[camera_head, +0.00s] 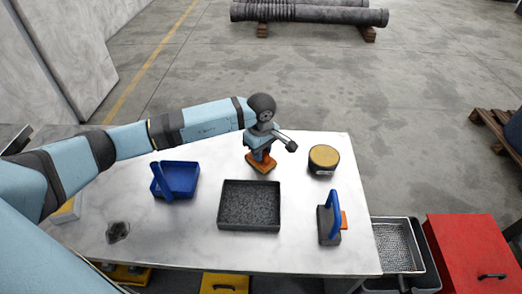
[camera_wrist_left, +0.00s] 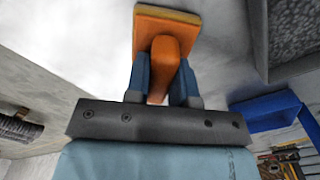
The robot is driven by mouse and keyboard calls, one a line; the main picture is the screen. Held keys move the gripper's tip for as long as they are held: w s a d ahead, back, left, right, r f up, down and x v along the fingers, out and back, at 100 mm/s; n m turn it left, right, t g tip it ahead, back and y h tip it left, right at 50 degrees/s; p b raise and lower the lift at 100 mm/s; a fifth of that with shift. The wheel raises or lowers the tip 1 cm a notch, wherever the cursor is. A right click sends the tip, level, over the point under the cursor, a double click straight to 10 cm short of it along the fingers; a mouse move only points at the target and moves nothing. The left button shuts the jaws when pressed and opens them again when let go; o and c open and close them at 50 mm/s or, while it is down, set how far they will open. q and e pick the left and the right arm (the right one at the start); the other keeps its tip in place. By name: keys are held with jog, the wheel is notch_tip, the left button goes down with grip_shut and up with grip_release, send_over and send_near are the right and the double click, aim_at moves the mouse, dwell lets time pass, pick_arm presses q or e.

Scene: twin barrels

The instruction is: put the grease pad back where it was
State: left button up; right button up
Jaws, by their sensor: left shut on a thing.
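My left gripper (camera_head: 262,153) is shut on the handle of an orange pad (camera_head: 261,165), which I take to be the grease pad. The pad is near the back edge of the white table (camera_head: 190,245), behind the dark tray. Whether it touches the tabletop I cannot tell. The left wrist view shows the orange pad (camera_wrist_left: 168,20) with a pale tan face, its upright handle between the blue fingers of the gripper (camera_wrist_left: 163,80). My right gripper is not in view.
A dark tray (camera_head: 222,205) of grey grit sits mid-table. A blue pan (camera_head: 181,178) is left, a round tan-topped tin (camera_head: 323,158) right. A blue-handled tool (camera_head: 330,225) stands front right by an orange piece (camera_head: 344,219). A small dark lump (camera_head: 118,231) lies front left.

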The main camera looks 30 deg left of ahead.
pick_arm(q)
jog(key=o, duration=0.4)
jog(key=shift+f, duration=0.15)
jog(key=o, duration=0.4)
jog(key=shift+r, duration=0.45)
notch_tip(320, 180, up, 12)
jog(key=shift+f, duration=0.2)
